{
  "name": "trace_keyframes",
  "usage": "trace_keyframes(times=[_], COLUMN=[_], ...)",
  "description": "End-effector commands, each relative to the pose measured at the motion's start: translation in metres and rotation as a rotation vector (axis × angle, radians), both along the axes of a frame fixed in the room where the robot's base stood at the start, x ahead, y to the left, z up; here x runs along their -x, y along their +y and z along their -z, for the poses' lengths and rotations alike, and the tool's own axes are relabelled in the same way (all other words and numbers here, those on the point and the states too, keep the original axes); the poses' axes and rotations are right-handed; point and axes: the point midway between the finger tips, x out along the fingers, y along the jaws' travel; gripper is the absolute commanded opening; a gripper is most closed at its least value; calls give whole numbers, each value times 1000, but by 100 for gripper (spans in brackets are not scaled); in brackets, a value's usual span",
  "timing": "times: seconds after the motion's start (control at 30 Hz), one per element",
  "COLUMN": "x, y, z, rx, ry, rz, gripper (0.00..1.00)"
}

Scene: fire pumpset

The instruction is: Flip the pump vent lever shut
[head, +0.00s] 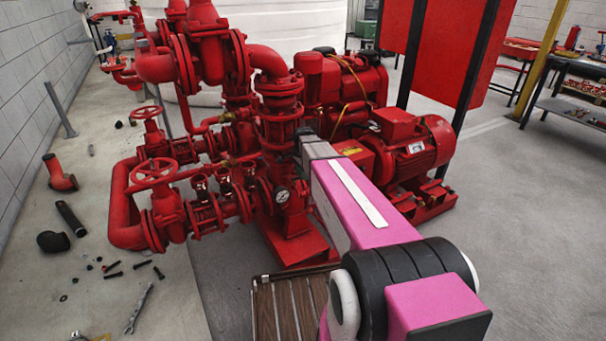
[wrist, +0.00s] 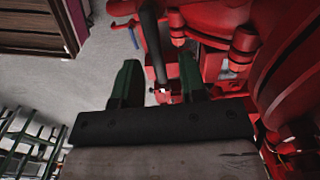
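The red pump (head: 283,195) stands in the middle of the head view, with a round gauge on its front. My arm reaches toward it and hides part of it; my gripper's fingers cannot be made out there. In the wrist view my gripper (wrist: 157,85) has two green fingers standing wide apart. A dark rod (wrist: 152,45) shows between them, with a small pale metal piece near its lower end. I cannot tell whether either finger touches it. A small blue piece (wrist: 133,38) lies just left of the rod. I cannot tell for sure which part is the vent lever.
Red pipes with handwheels (head: 155,172) crowd the pump's left side, and a red motor (head: 410,145) stands right. A brown slatted pallet (head: 290,305) lies in front. Loose bolts and a wrench (head: 138,308) lie on the left floor.

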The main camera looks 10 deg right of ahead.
Motion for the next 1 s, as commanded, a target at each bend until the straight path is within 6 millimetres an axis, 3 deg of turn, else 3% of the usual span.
trace_keyframes(times=[0.17,0.7,1.0], x=[0,0,0], y=[0,0,0], z=[-9,-92,-108], rx=[1,0,0], ry=[-1,-2,0], rz=[1,0,0], gripper=[38,38,38])
